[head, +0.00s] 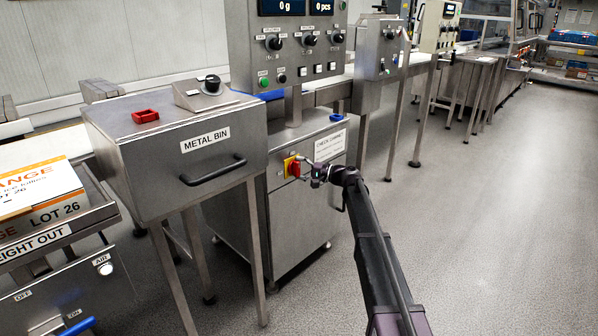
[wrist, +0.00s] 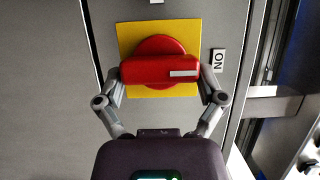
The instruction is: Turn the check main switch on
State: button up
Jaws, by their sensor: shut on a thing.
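The main switch is a red rotary handle (wrist: 160,70) on a yellow plate (wrist: 128,40). In the head view the switch (head: 292,166) sits on the front of the grey cabinet under the check weigher panel. My gripper (wrist: 160,78) is shut on the red handle, one finger at each end of its bar. In the head view my gripper (head: 308,170) reaches the switch from the right. Another label at the top edge is cut off.
The metal bin (head: 170,150) with its black handle (head: 213,172) stands close left of the switch. A white label (head: 330,146) is on the cabinet above my gripper. A control panel (head: 290,55) with knobs is overhead. The floor at right is clear.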

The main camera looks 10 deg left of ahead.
dwell(0.4)
jog(key=o, duration=0.8)
jog(key=shift+d, duration=0.15)
jog(key=v, duration=1.1)
jog(key=shift+s+d, duration=0.2)
jog(key=shift+d, duration=0.2)
